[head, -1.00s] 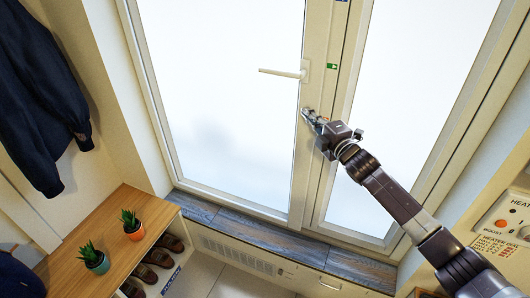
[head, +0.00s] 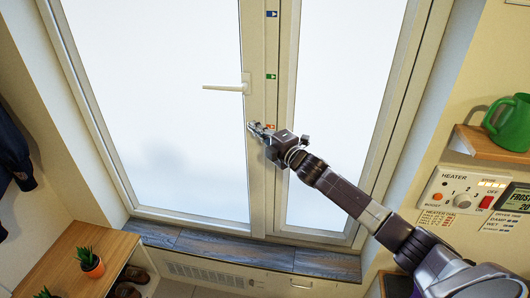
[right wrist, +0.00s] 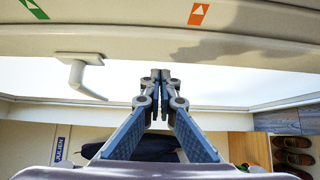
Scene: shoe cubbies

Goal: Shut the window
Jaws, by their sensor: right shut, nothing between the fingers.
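The window has a wide left sash (head: 160,211) with a frosted bright pane and a narrower right pane (head: 330,110). Its pale lever handle (head: 226,88) points horizontally left from the sash's right stile; it also shows in the right wrist view (right wrist: 82,80). The sash looks flush or nearly flush with the frame; I cannot tell if a small gap remains. My right gripper (head: 253,127) is shut and empty, at the stile below the handle, beside the orange sticker (head: 270,127). In the right wrist view its fingertips (right wrist: 155,77) are together; contact with the stile is unclear. My left gripper is out of view.
Blue and green stickers (head: 271,76) mark the middle post. A heater panel (head: 465,193) and a shelf (head: 485,145) with a green watering can (head: 510,122) are at right. A wooden shoe bench (head: 65,262) with potted plants is at lower left.

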